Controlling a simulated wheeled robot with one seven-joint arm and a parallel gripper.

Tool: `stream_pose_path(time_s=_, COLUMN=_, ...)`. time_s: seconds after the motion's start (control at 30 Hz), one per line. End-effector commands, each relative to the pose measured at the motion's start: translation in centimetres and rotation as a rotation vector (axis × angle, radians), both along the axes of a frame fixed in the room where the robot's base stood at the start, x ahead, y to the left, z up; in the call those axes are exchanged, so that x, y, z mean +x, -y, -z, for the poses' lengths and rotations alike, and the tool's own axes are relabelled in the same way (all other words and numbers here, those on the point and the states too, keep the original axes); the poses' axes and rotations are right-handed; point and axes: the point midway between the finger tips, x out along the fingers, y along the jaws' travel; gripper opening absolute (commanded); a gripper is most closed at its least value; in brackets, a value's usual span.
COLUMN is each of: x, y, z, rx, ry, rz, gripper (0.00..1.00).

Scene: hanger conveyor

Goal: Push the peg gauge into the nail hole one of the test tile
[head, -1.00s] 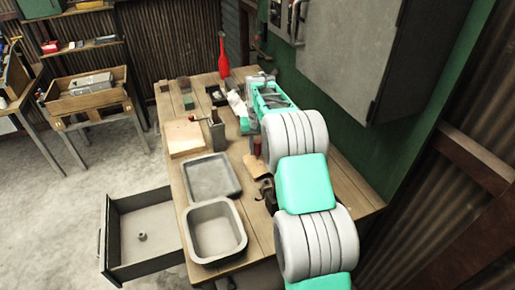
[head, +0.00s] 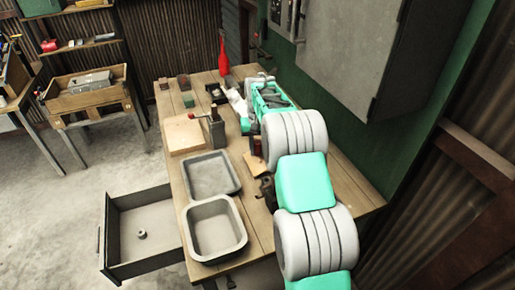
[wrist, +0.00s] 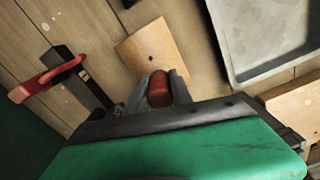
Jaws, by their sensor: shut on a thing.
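The peg gauge shows as a rounded dark red handle (wrist: 159,89) between the grey fingers of my gripper (wrist: 158,88) in the wrist view. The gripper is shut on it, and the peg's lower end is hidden. The test tile (wrist: 172,47) is a flat tan square on the bench, just beyond the fingers. One dark hole shows in it; others, if any, are not visible. In the head view the tile (head: 253,163) lies beside my arm, with the red handle (head: 257,147) at its far edge. I cannot tell whether the peg touches the tile.
A grey tray (head: 212,175) and a deeper grey basin (head: 215,231) stand left of my arm, near a wooden board (head: 184,134). A black and red tool (wrist: 72,72) lies left in the wrist view. A drawer (head: 143,233) is open. The green wall is close on the right.

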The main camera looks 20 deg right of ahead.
Motion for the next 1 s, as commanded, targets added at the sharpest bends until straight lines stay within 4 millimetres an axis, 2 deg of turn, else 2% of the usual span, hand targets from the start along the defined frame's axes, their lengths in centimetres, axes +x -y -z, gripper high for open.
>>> stream_pose_path(time_s=1.0, x=0.01, y=0.0, z=0.86, rx=0.0, ry=0.0, rz=0.0, gripper=0.0)
